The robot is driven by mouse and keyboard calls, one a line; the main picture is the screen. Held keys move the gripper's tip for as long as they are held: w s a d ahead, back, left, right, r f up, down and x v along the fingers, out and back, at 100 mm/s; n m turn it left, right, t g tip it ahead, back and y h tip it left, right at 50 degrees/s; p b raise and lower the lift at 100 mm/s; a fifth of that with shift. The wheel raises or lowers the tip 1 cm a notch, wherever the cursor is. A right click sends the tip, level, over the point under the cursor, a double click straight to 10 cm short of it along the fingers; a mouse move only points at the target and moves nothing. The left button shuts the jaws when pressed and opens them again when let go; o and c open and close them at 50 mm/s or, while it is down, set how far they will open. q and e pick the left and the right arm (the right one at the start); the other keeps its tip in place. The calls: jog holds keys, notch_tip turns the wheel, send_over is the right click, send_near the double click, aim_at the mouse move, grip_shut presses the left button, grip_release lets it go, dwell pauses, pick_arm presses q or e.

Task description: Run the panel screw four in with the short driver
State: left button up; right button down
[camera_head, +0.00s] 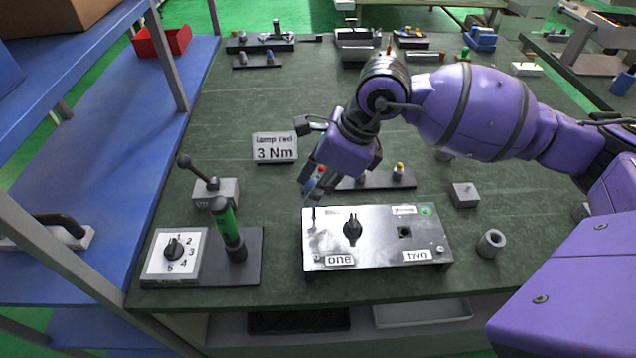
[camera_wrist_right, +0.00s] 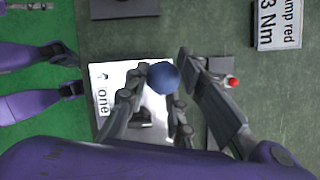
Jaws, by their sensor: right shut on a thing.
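The metal panel (camera_head: 375,255) lies near the table's front edge, with labels one and two, a black knob (camera_head: 352,228) and a square hole (camera_head: 404,232). A small screw (camera_head: 440,249) shows at its front right corner. My right gripper (camera_head: 316,190) is over the panel's back left corner, shut on a driver whose round blue handle end (camera_wrist_right: 163,77) shows in the right wrist view. A thin shaft (camera_head: 313,216) shows below the fingers at that corner. Whether its tip touches a screw is too small to tell. My left gripper is not in view.
A driver rack (camera_head: 375,182) stands behind the panel. A sign (camera_head: 275,147) reads 3 Nm. A green-handled tool (camera_head: 228,228) stands beside a numbered dial (camera_head: 173,252) at left. A grey ring (camera_head: 491,242) and a grey block (camera_head: 465,194) are at right.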

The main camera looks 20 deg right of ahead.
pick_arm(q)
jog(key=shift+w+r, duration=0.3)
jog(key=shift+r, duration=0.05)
pick_arm(e)
jog(key=shift+m, duration=0.5)
jog(key=shift+m+t+p, duration=0.4)
jog(key=shift+m+p, duration=0.1)
jog(key=shift+m, duration=0.2)
jog(key=shift+s+a+m+t+h+p, duration=0.1)
jog(key=shift+m+t+h+p, duration=0.3)
jog(key=shift+m, duration=0.7)
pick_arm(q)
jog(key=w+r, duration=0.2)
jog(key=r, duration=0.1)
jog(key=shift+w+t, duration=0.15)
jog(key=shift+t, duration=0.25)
